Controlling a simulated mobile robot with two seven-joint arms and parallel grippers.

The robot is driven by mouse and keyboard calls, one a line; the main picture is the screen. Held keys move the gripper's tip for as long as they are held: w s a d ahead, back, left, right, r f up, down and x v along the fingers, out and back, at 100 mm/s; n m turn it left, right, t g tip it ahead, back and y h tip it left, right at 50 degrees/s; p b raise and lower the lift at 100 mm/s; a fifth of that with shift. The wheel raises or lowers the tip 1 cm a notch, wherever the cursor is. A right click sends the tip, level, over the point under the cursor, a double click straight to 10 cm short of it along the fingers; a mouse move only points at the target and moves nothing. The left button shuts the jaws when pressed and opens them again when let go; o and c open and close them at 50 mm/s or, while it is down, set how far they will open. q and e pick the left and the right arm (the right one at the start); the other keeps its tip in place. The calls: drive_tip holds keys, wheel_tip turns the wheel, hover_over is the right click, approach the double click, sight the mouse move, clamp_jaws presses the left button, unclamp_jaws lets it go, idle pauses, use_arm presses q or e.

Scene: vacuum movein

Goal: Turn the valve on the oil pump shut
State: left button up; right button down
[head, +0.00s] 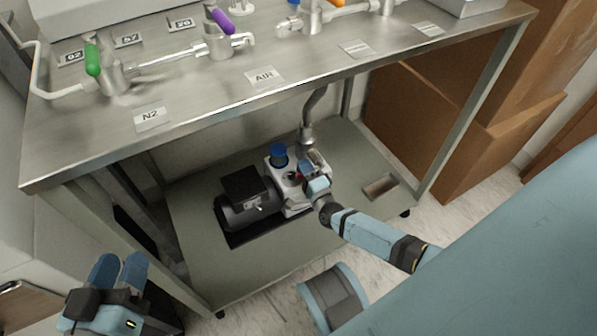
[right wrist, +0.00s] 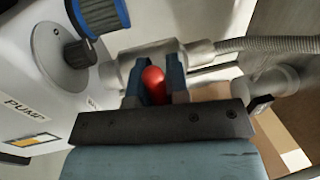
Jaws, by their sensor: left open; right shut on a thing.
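The oil pump (head: 240,207) sits on the lower shelf, with a black motor and a white body with a blue cap (head: 278,153). Its white side with a "PUMP" label (right wrist: 26,110) fills the left of the right wrist view. My right gripper (head: 316,178) is at the pump's right end, shut on the red valve handle (right wrist: 153,82). The handle stands between its two fingers, in front of a metal pipe fitting (right wrist: 197,52). In the head view the handle is mostly hidden by the gripper. My left gripper (head: 118,270) is open and empty, low at the left, away from the pump.
The steel bench top (head: 190,105) above carries green (head: 92,60), purple (head: 222,20) and orange valve handles. A flexible metal hose (head: 315,103) rises from the pump area to the bench. Bench legs flank the lower shelf (head: 300,250). Cardboard boxes (head: 440,130) stand at right.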

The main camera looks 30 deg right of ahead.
use_arm(q)
drive_tip(key=shift+w+a+r, duration=0.1)
drive_tip(key=shift+a, duration=0.3)
use_arm(e)
drive_tip(key=shift+w+r+m, duration=0.1)
drive_tip(key=shift+r+m, duration=0.1)
drive_tip(key=shift+m, duration=0.1)
drive_tip(key=c, duration=1.1)
unclamp_jaws()
drive_tip(key=shift+f, duration=0.1)
use_arm(q)
drive_tip(key=shift+a+r+n+t+p, duration=0.15)
drive_tip(key=shift+r+t+p, duration=0.55)
drive_tip(key=shift+r, duration=0.5)
drive_tip(key=shift+r+n+t+p, duration=0.15)
drive_tip(key=shift+r+t+p, duration=0.25)
drive_tip(key=shift+r+p, duration=0.65)
use_arm(e)
drive_tip(key=s+f, duration=0.2)
drive_tip(key=s, duration=1.1)
drive_tip(key=shift+s+a+f, duration=0.25)
drive_tip(key=shift+a+f, duration=0.05)
drive_tip(key=shift+a, duration=0.05)
use_arm(q)
drive_tip(key=shift+r, duration=0.1)
